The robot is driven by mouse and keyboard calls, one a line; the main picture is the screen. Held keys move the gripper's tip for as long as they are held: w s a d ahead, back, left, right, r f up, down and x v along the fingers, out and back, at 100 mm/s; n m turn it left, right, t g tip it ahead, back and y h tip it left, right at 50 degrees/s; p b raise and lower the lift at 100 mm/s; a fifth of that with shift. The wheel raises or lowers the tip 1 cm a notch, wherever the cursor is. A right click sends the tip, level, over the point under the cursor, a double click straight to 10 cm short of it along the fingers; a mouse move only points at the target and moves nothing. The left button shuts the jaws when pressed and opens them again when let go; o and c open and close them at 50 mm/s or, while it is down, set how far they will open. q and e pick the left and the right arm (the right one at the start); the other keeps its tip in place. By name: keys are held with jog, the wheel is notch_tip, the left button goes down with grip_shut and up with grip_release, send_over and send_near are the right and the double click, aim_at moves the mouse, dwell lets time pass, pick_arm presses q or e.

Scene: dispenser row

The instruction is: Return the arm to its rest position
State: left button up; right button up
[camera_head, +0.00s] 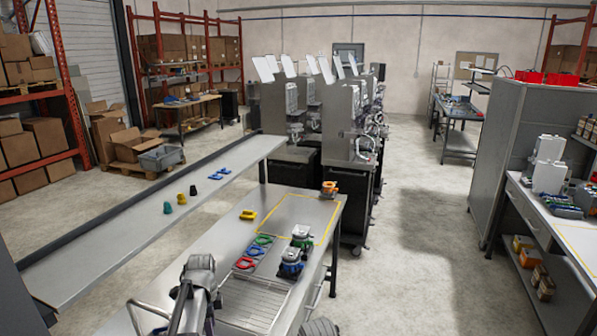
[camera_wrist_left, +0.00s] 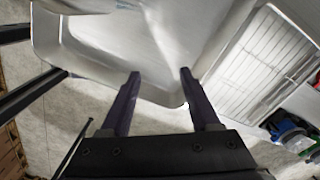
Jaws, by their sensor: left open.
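My left arm (camera_head: 199,285) comes in at the bottom of the head view, over the near left part of the metal table. In the left wrist view my left gripper (camera_wrist_left: 160,75) has its two dark fingers apart with nothing between them. The fingers lie over the corner of a pale, smooth, rimmed surface (camera_wrist_left: 95,50); I cannot tell whether they touch it. My right gripper cannot be made out; only a dark rounded part shows at the bottom edge of the head view.
A wire rack (camera_head: 252,303) lies on the table (camera_head: 222,238), and it also shows in the left wrist view (camera_wrist_left: 262,62). Colored rings, a yellow piece (camera_head: 248,214) and an orange-topped item (camera_head: 328,188) lie farther back.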

pick_arm(q)
jog(key=s+d+f+n+b, duration=0.4)
jog(key=s+d+n, duration=0.2)
jog(key=s+d, duration=0.3)
jog(key=s+d+f+n+y+b, duration=0.1)
jog(key=s+d+f+n+b, duration=0.4)
jog(key=s+d, duration=0.5)
jog(key=shift+s+f+n, duration=0.25)
jog(key=shift+s+n, duration=0.25)
